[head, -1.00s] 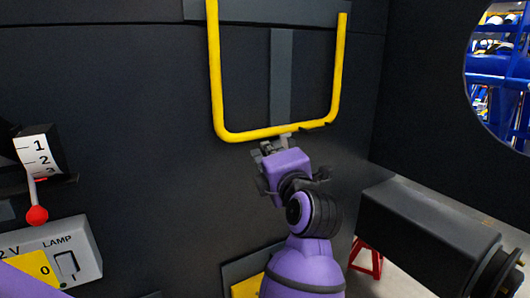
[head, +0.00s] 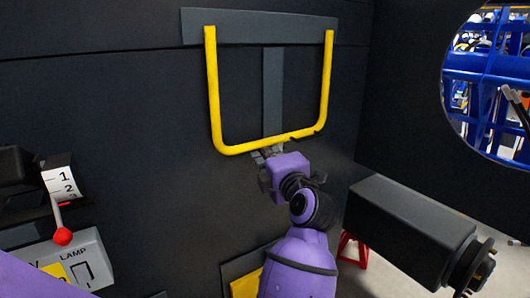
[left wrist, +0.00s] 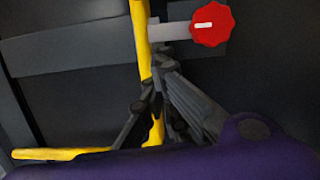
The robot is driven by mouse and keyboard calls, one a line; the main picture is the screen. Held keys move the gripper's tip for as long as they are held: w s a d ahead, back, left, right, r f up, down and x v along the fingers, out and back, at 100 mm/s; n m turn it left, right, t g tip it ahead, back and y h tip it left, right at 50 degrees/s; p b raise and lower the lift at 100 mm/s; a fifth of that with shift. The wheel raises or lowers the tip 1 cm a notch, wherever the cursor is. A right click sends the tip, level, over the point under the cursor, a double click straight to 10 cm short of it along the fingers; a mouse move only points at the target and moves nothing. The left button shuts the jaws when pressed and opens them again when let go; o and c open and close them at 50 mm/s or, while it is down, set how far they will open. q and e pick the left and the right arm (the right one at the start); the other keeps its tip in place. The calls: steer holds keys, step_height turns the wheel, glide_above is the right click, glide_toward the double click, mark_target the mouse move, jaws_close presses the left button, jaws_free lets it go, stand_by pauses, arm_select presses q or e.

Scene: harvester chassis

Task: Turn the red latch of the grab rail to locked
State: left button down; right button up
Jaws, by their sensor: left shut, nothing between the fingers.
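The yellow U-shaped grab rail (head: 214,95) is on the dark wall in the head view; part of it also shows in the left wrist view (left wrist: 139,25). The red latch (left wrist: 211,25) is a scalloped knob with a white mark, lying sideways in the left wrist view. A grey bar runs from it to the rail. I cannot make out the latch in the head view. My left gripper (head: 266,152) is shut and empty, close to the rail's lower bar. In the left wrist view its fingertips (left wrist: 158,68) overlap the rail, below and left of the latch, apart from it.
A dark box-shaped beam (head: 410,225) juts out at the right. A lever with a red ball (head: 62,236) and a lamp switch box (head: 92,248) are at the lower left. A round opening (head: 490,80) is at the upper right.

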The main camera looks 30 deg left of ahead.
arm_select(q)
steer(key=v, duration=0.8)
arm_select(e)
steer(key=shift+w+r, duration=0.2)
steer(key=shift+w, duration=0.25)
